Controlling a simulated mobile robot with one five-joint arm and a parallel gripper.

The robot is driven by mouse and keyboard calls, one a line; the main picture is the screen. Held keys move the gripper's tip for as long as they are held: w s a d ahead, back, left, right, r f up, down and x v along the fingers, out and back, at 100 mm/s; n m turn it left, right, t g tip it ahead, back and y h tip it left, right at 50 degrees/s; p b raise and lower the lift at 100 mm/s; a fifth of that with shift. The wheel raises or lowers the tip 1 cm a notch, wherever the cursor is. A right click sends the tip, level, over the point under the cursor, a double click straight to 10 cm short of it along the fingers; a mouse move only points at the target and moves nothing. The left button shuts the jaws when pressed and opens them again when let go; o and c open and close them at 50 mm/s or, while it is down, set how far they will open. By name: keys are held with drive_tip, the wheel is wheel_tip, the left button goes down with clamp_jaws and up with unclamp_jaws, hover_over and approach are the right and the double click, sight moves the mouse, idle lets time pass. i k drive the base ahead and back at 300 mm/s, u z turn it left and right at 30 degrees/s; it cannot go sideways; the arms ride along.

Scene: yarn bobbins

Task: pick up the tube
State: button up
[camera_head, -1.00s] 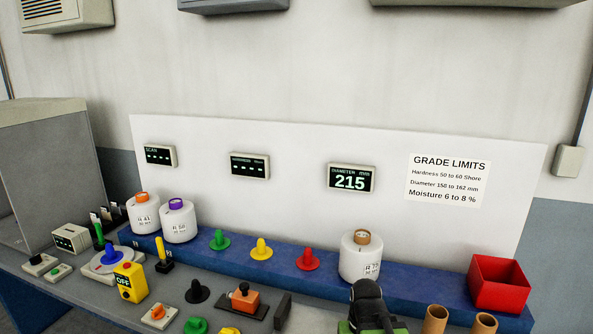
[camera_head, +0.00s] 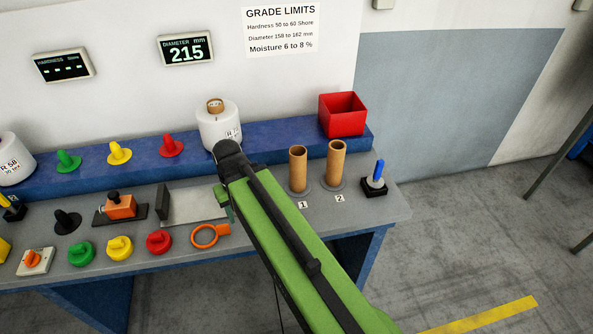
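Two brown cardboard tubes stand upright on small round bases near the right end of the grey bench. The left tube (camera_head: 298,169) is behind the label 1 and the right tube (camera_head: 336,163) is behind the label 2. Both tubes are open at the top. My green and black arm reaches in from the lower right, and its dark joint is left of the tubes. My gripper does not show; the arm appears to hide it.
A red bin (camera_head: 343,115) and a white bobbin (camera_head: 219,128) stand on the blue shelf (camera_head: 268,127) behind. A blue joystick (camera_head: 376,178) is right of the tubes. An orange ring (camera_head: 209,236) lies left of my arm. Floor is open at right.

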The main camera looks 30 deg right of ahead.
sight(336, 148)
drive_tip(key=u, duration=0.05)
drive_tip(key=k, duration=1.1)
drive_tip(key=z, duration=0.15)
drive_tip(key=i, duration=1.5)
drive_tip(key=u, duration=0.65)
